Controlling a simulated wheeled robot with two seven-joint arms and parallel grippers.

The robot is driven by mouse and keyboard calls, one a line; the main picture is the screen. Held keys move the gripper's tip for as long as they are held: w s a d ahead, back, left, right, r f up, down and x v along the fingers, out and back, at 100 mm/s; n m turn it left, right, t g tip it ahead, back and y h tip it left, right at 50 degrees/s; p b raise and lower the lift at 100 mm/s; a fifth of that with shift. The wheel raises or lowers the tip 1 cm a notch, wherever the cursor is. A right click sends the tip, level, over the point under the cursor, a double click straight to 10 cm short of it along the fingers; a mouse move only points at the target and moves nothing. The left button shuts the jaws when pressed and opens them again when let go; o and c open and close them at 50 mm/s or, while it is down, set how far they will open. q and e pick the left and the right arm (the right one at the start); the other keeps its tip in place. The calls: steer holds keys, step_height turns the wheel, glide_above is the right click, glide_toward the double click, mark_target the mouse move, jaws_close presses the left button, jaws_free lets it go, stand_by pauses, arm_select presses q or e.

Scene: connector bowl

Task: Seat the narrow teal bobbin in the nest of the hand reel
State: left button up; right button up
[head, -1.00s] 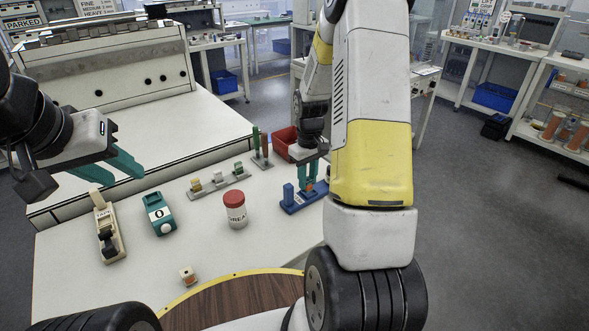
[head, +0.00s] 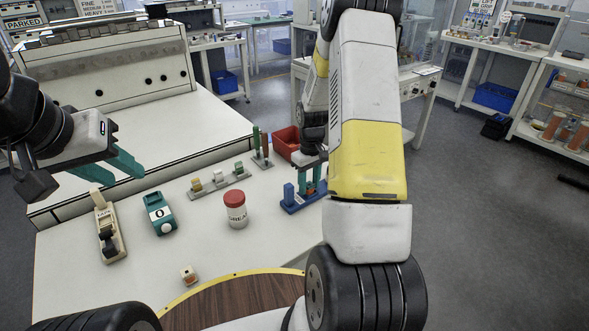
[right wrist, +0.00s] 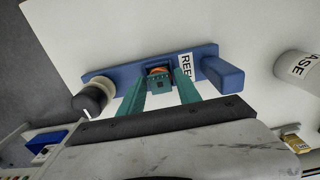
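The blue hand reel (head: 296,208) lies on the right part of the table; its base and REEL label also show in the right wrist view (right wrist: 110,73). My right gripper (right wrist: 161,76) points down at the middle of the reel; it also shows in the head view (head: 311,186). A small teal bobbin (right wrist: 160,83) sits between its fingertips, which appear to touch both sides. An orange part of the reel shows just beyond it. How deep the bobbin sits in the nest is hidden. My left gripper (head: 122,165) is open and empty above the left of the table.
A grey rack (head: 222,184) with several small bobbins stands left of the reel. A white GREASE jar (head: 236,213) with a red lid, a teal device (head: 159,216) and a cream tool (head: 108,230) stand further left. A red bin (head: 287,139) is behind the reel.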

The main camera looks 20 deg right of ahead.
mark_target(309, 185)
steer(key=shift+o, duration=0.2)
step_height(309, 185, up, 12)
steer(key=s+a+r+m+t, duration=0.1)
steer(key=s+a+r+t, duration=0.1)
steer(key=s+a+r, duration=0.4)
steer(key=s+a+r+t, duration=0.1)
steer(key=s+r, duration=0.2)
steer(key=r, duration=0.5)
steer(key=s+a+r+m+t+y, duration=0.1)
steer(key=s+a+r, duration=0.1)
steer(key=s, duration=0.5)
steer(key=s+a+r+m+t+y, duration=0.1)
steer(key=s+a+r+t, duration=0.1)
steer(key=s, duration=0.5)
steer(key=shift+a+r, duration=0.5)
steer(key=shift+a, duration=0.4)
